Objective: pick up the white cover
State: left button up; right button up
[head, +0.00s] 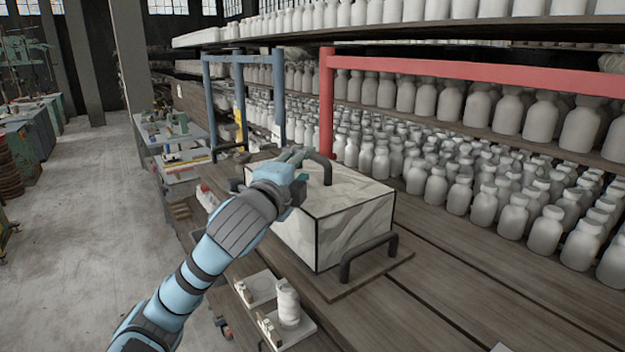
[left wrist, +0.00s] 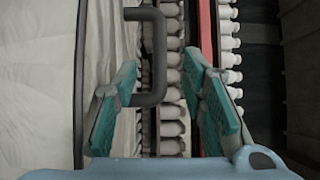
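The white cover (head: 345,215) is a box with pale, wrinkled-looking sides and dark edges, upright on the wooden bench. A dark bent handle (head: 322,168) rises from its top. My left gripper (head: 298,157) is over the top of the cover, beside this handle. In the left wrist view my left gripper (left wrist: 165,98) is open. The handle (left wrist: 158,50) shows between its two teal-padded fingers, nearer the left one, which hides part of it. I cannot tell whether they touch. The cover's pale surface (left wrist: 40,80) fills the left side there. My right gripper is not in view.
The cover stands on a board (head: 332,293) with another dark handle (head: 368,256) at its front. Two small pale trays (head: 298,338) with little items lie in front. Red (head: 460,72) and blue frames stand behind, near shelves full of white bottles.

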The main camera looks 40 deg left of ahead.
aim_at(311, 158)
pick_arm(q)
jog(key=shift+x, duration=1.1)
jog(key=p+x, duration=0.1)
jog(key=x, duration=0.3)
jog(key=shift+w+a, duration=0.1)
jog(key=shift+w, duration=0.25)
jog(key=shift+w+f, duration=0.1)
jog(key=shift+w, duration=0.05)
grip_shut()
